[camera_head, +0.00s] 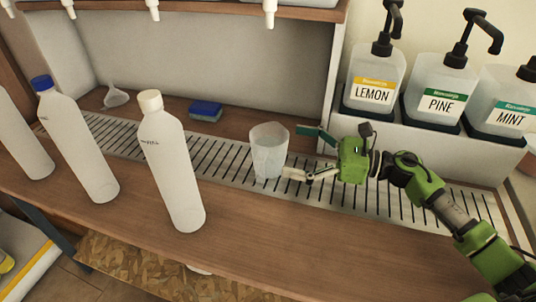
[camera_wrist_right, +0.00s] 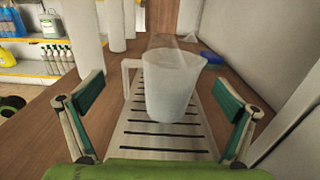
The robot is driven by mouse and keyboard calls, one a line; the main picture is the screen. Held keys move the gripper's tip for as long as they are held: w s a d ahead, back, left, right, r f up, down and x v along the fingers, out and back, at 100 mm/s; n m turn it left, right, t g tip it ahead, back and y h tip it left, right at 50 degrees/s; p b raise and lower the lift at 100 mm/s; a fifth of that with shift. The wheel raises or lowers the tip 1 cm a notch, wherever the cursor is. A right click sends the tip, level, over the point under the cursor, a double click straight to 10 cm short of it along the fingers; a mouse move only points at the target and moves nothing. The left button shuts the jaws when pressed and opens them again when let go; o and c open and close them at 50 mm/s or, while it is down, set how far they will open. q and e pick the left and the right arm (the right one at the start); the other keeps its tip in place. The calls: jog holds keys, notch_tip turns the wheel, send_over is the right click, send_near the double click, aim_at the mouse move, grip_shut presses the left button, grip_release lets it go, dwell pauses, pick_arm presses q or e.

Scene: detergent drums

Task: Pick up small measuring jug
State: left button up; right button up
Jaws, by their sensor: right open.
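The small measuring jug (camera_head: 268,152) is a translucent, whitish plastic jug. It stands upright on the slotted drip grate (camera_head: 222,165) in the middle of the head view. In the right wrist view the jug (camera_wrist_right: 172,85) is straight ahead, with its handle on the left side. My right gripper (camera_head: 298,152) is open just right of the jug in the head view. In the right wrist view its two fingers (camera_wrist_right: 164,100) are spread wide on either side of the jug, and nothing is held. My left gripper is not in view.
White bottles, one with a cream cap (camera_head: 172,165) and one with a blue cap (camera_head: 78,140), stand left of the jug. A blue sponge (camera_head: 205,111) and a clear funnel (camera_head: 115,96) lie behind. Pump dispensers (camera_head: 375,80) stand at back right. Taps (camera_head: 269,14) hang above.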

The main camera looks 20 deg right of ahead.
aim_at(267, 142)
jog(key=p+x, duration=0.1)
jog(key=x, duration=0.5)
jog(key=shift+w+a, duration=0.25)
jog(key=shift+a, duration=0.05)
jog(key=c, duration=1.4)
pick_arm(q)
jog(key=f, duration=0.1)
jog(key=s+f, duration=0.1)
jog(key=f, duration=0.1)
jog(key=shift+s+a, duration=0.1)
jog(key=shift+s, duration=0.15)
pick_arm(e)
jog(key=shift+r, duration=0.1)
jog(key=shift+c, duration=0.5)
jog(key=shift+r, duration=0.1)
